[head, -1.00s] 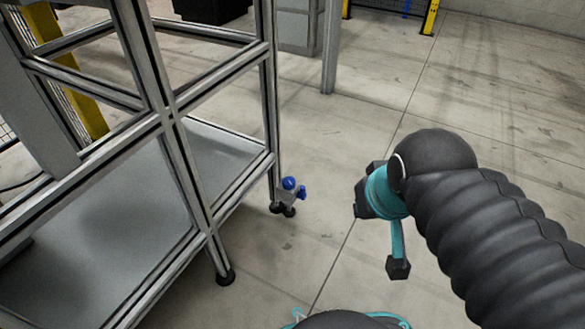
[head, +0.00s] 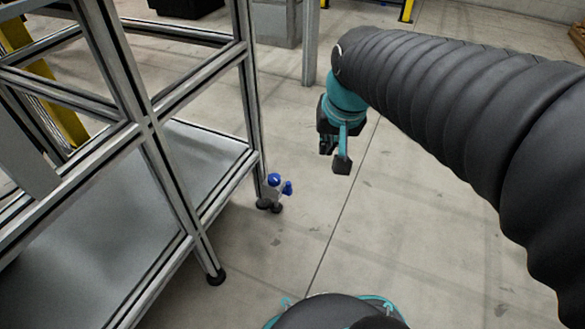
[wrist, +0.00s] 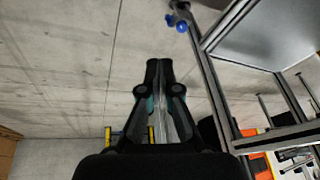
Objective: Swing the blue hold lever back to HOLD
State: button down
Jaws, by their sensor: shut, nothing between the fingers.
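The lever points out to the right of the fixture in the head view. In the wrist view its blue part (wrist: 181,27) shows at the top, right of the fingertips and apart from them. My gripper (head: 327,144) is up and to the right of the fixture in the head view, clear of it. In the wrist view my gripper (wrist: 158,65) has its fingers together and empty. Any HOLD marking is too small to read.
The aluminium frame (head: 150,127) with a grey lower shelf (head: 110,240) fills the left side of the head view. A separate grey post (head: 310,45) stands behind. The concrete floor (head: 400,250) to the right of the fixture is clear.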

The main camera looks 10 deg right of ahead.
aim_at(288, 188)
jog(key=w+d+f+m+g+p, duration=0.1)
jog(key=w+f+m, duration=0.15)
jog(key=w, duration=0.55)
jog(key=w+d+f+m+g+p, duration=0.1)
jog(key=w+f+p, duration=0.1)
jog(key=w+f, duration=0.35)
jog(key=w+d+f+m+g+p, duration=0.1)
jog(key=w+f+m, duration=0.1)
jog(key=w, duration=0.8)
jog(key=w+d+f+m+g+y+p, duration=0.1)
jog(key=w+f, duration=0.3)
jog(key=f, duration=0.7)
jog(key=w+d+f+m+g+y+p, duration=0.1)
jog(key=w+f+m+p, duration=0.1)
jog(key=f, duration=1)
jog(key=shift+w+d+m+p, duration=0.3)
jog(key=shift+w+m, duration=0.55)
jog(key=shift+w, duration=0.35)
jog(key=s+a+f, duration=0.3)
jog(key=a+f, duration=0.2)
jog(key=f, duration=0.4)
jog(key=shift+a+f, duration=0.25)
jog(key=shift+a, duration=0.15)
